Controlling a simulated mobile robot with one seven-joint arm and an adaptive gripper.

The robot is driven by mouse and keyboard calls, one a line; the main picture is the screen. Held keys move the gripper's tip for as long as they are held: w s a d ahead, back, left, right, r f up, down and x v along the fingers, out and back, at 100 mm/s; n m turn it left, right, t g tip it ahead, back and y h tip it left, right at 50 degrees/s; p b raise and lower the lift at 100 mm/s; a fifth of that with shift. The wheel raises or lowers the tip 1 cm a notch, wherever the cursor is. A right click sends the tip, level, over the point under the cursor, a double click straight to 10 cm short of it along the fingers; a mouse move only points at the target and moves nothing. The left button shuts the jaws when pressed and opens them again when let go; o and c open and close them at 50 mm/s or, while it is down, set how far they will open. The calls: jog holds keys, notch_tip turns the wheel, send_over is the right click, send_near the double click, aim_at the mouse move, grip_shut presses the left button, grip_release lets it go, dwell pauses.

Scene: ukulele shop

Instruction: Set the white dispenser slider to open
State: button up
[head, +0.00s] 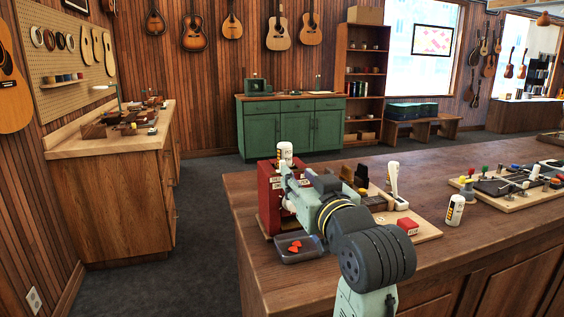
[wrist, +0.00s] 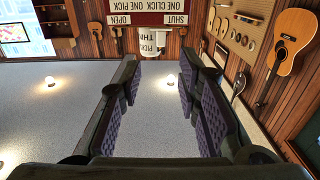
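The red dispenser (head: 268,198) stands near the left end of the wooden counter, partly hidden behind my gripper (head: 290,188). A white canister (head: 285,152) stands upright on top of it. In the wrist view, which looks upside down, the dispenser's sign (wrist: 152,9) shows at the top edge with the words OPEN and SHUT. The canister (wrist: 152,42), with inverted lettering, shows below the sign. My gripper (wrist: 158,85) is open, its purple pads far apart with nothing between them. It is close to the dispenser's front; I cannot make out the slider or any contact.
A grey tray (head: 299,256) with red picks sits below my gripper. The counter's front right is clear.

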aim_at(284, 162)
jog(key=p+x, duration=0.2)
jog(key=x, duration=0.6)
jog(key=shift+w+a, duration=0.15)
jog(key=shift+w, duration=0.05)
jog(key=shift+c, duration=0.6)
grip_shut()
